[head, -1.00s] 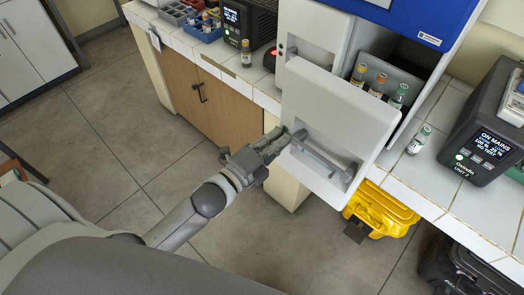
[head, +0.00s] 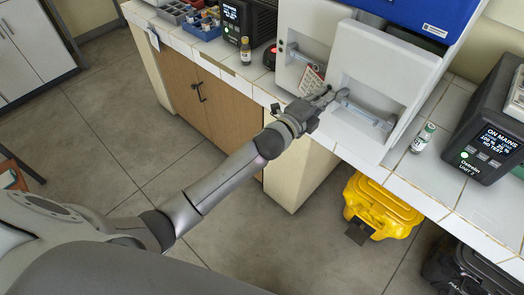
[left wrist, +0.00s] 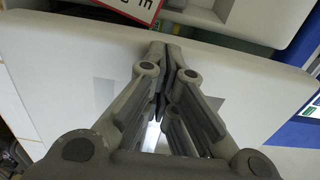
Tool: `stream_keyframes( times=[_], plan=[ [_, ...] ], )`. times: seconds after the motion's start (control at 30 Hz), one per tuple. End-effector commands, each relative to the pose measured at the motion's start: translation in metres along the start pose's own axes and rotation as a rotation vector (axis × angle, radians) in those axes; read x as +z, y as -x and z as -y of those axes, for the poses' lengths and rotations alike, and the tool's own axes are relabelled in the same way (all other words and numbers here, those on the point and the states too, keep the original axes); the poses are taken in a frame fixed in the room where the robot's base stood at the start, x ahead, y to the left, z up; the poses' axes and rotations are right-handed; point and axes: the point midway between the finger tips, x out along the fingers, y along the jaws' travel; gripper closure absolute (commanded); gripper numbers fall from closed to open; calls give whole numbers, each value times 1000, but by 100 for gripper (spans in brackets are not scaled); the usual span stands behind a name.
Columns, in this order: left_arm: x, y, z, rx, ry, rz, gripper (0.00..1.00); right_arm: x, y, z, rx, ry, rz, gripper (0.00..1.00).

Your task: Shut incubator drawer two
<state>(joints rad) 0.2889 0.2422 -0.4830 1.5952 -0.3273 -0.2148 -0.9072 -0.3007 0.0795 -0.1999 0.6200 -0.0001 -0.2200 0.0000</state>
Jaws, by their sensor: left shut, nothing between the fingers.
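The incubator drawer (head: 390,62) on the right has a white front with a grey bar handle (head: 366,108) in a recess. In the left wrist view the shut fingers (left wrist: 163,50) lie over a white panel (left wrist: 65,70). My right gripper is out of view.
Another white drawer front (head: 306,38) stands to the left, with a red-edged card (head: 312,80) by its lower part. A vial with a green label (head: 423,137) and a black power unit (head: 490,130) stand on the counter at right. A yellow case (head: 378,208) is below.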

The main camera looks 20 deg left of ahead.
Motion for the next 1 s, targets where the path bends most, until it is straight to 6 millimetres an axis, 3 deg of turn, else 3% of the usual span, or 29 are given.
stream_keyframes(
  times=[0.2,0.4,1.0],
  plan=[
    [0,-26,-1,0,-1,0,100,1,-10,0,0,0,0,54],
    [-1,-37,-1,1,0,-1,100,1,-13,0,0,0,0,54],
    [0,-39,0,-1,0,-1,100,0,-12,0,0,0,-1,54]
  ],
)
